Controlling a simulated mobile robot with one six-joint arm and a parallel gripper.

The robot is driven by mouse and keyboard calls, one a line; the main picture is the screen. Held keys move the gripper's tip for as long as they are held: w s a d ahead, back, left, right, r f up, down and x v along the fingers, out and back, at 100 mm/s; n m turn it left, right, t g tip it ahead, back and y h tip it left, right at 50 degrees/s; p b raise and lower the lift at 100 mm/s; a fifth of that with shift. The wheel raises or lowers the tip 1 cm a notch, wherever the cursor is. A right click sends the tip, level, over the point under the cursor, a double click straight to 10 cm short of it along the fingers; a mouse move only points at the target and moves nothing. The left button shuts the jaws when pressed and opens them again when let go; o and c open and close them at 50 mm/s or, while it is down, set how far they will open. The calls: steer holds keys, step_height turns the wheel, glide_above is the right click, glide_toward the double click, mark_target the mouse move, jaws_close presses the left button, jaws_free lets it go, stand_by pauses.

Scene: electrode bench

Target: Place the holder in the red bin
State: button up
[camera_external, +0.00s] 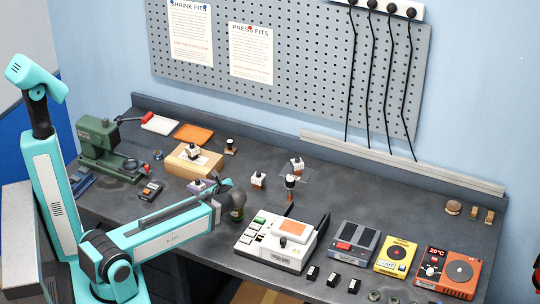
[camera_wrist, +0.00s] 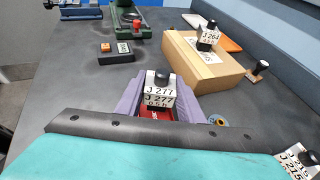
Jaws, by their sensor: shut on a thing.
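My gripper (camera_external: 238,205) is above the bench, right of the purple cradle. It is shut on a small dark piece with an olive side (camera_external: 238,215), largely hidden by the jaws; I cannot tell whether this is the holder. No thing is clearly a red bin; a flat orange-red tray (camera_external: 194,134) lies at the back left, with its edge in the wrist view (camera_wrist: 226,42). White-labelled blocks with black knobs stand about: J 277 (camera_wrist: 158,90) in the purple cradle (camera_wrist: 188,105) over a red patch, and J 264 (camera_wrist: 208,38) on a cardboard box.
The cardboard box (camera_external: 180,160) and green press (camera_external: 100,140) stand left. Loose blocks (camera_external: 258,179) stand mid-bench. A white device (camera_external: 262,243) with upright dark plates is right of my gripper. A grey box (camera_external: 354,242), yellow unit (camera_external: 396,255) and orange heater (camera_external: 446,270) line the right front.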

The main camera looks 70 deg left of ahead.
steer(key=shift+f+p, duration=0.4)
steer(key=shift+f, duration=1.25)
steer(key=shift+f, duration=0.1)
steer(key=o, duration=1.3)
steer(key=shift+b+v, duration=1.8)
steer(key=shift+v, duration=4.25)
steer(key=shift+w, duration=0.1)
